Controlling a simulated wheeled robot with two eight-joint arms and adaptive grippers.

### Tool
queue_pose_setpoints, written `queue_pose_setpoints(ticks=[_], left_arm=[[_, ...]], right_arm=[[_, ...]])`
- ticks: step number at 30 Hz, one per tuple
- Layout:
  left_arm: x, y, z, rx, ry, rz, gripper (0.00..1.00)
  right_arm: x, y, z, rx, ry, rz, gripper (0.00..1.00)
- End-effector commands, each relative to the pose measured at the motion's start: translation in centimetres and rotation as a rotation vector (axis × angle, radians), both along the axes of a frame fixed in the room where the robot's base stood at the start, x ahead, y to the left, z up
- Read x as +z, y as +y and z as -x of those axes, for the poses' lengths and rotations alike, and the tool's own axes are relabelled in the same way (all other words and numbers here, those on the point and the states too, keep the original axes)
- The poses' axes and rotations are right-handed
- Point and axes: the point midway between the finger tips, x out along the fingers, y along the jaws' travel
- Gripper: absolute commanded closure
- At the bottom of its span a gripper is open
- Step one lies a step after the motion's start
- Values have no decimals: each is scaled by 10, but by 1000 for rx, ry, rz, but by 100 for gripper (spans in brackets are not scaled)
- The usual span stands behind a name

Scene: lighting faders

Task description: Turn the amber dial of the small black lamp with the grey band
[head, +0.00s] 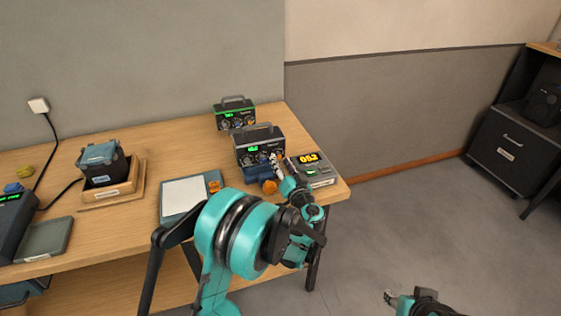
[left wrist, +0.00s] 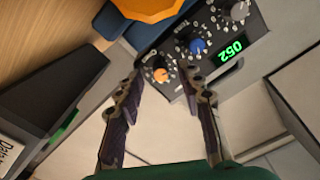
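The small black box with a grey trim (head: 262,138) stands near the table's right end, with a green display and a row of dials. Its dial panel also shows in the left wrist view (left wrist: 215,27), with an orange-amber dial (left wrist: 160,75), a blue dial (left wrist: 197,46) and a grey dial (left wrist: 238,11). My left gripper (head: 276,163) is at the panel's right end. In the left wrist view its fingers (left wrist: 162,82) are apart, on either side of the amber dial; I cannot tell whether they touch it. My right gripper (head: 390,297) is low, away from the table.
A similar box with green trim (head: 235,113) stands behind. A grey device with a yellow display (head: 312,168) is close on the right. A round orange thing (head: 269,187) is just in front. A flat teal-edged pad (head: 184,196) lies left. Clear tabletop lies behind it.

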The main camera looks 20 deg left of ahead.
Motion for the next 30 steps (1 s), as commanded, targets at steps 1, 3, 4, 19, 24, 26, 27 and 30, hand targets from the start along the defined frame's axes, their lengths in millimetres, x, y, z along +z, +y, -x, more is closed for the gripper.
queue_pose_setpoints(ticks=[1,3,4,19,24,26,27,30], left_arm=[[0,-7,8,-4,0,0,62],[0,-15,20,-4,0,0,62],[0,-19,26,-6,0,0,62],[0,-60,88,-1,0,0,62],[0,-60,89,-1,0,0,62],[0,-60,89,-1,0,0,62],[0,-60,89,-1,0,0,62],[0,-60,89,-1,0,0,62]], right_arm=[[0,0,0,0,0,0,60],[0,0,0,0,0,0,60],[0,0,0,0,0,0,60],[0,0,0,0,0,0,60],[0,0,0,0,0,0,60],[0,0,0,0,0,0,60],[0,0,0,0,0,0,60],[0,0,0,0,0,0,60]])
